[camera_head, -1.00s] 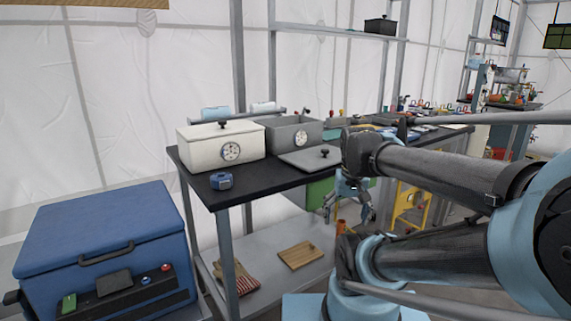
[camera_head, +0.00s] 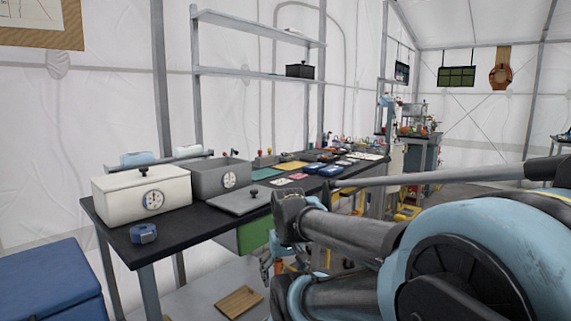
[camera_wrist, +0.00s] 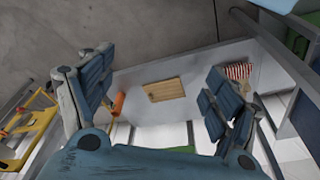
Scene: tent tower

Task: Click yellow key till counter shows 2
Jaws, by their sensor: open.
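I cannot make out a yellow key or a counter in either view. White and grey boxes with round dials stand on the black workbench (camera_head: 188,228) in the head view; the white box (camera_head: 118,197) has a lid and the grey box (camera_head: 205,179) is open. My gripper (camera_wrist: 160,105) is open and empty in the wrist view, its fingers spread wide above a low shelf. In the head view it is mostly hidden behind my arm, below the bench's front edge.
A blue cooler (camera_head: 50,285) stands at the lower left. A blue tape roll (camera_head: 143,234) and a grey lid (camera_head: 240,200) lie on the bench. A wooden board (camera_wrist: 163,90) and a striped cloth (camera_wrist: 239,71) lie on the low shelf (camera_wrist: 205,60). Several small items crowd the bench's far end.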

